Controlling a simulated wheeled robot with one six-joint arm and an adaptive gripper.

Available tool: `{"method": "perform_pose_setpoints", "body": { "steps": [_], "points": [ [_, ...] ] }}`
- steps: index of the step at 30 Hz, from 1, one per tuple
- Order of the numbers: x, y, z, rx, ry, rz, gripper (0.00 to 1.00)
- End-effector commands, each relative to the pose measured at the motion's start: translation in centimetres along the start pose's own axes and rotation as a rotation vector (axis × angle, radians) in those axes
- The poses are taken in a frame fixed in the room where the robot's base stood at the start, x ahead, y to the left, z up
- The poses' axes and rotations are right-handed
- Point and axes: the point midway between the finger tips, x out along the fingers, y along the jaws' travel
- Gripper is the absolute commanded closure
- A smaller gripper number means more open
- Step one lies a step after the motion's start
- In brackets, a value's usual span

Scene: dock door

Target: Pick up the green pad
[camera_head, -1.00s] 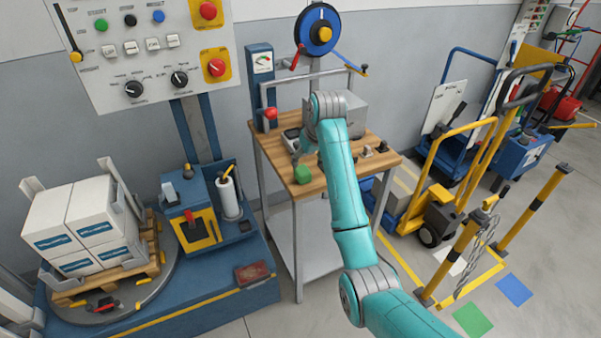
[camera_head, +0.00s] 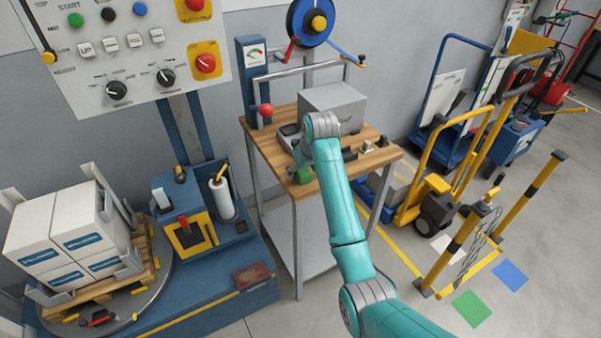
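A small green block-like thing (camera_head: 303,176), likely the green pad, lies on the wooden top of the workbench (camera_head: 283,172), near its front left edge. My gripper (camera_head: 299,160) is at the end of the teal arm, pointing down right at the green thing and partly covering it. The fingers are small, dark and partly hidden by the wrist, so I cannot tell whether they are open or touching it. A flat green square (camera_head: 471,308) also lies on the floor at the lower right.
A grey box (camera_head: 335,104) stands at the back of the bench, and small dark parts (camera_head: 368,146) sit at its right. A red-knobbed lever (camera_head: 265,112) stands at the left. A yellow trolley (camera_head: 432,195) and posts stand to the right.

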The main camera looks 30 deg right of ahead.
Motion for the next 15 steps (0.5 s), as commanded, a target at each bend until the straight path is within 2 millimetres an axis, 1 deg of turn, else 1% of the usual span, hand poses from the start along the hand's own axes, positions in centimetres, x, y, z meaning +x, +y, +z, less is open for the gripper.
{"method": "perform_pose_setpoints", "body": {
  "steps": [1, 2, 3, 5, 6, 7, 15],
  "points": [
    [-0.01, 0.00, -0.01, 0.000, 0.000, 0.000, 0.39],
    [-0.01, 0.00, -0.01, 0.000, 0.000, 0.000, 0.46],
    [-0.01, 0.00, -0.02, 0.000, 0.000, 0.000, 0.56],
    [-0.01, 0.00, -0.02, 0.000, 0.000, 0.000, 0.71],
    [-0.01, -0.01, -0.02, 0.000, 0.000, 0.000, 0.81],
    [-0.01, -0.01, -0.02, 0.000, 0.000, 0.000, 0.83],
    [-0.08, -0.01, -0.06, 0.000, 0.000, 0.000, 0.83]
  ]
}}
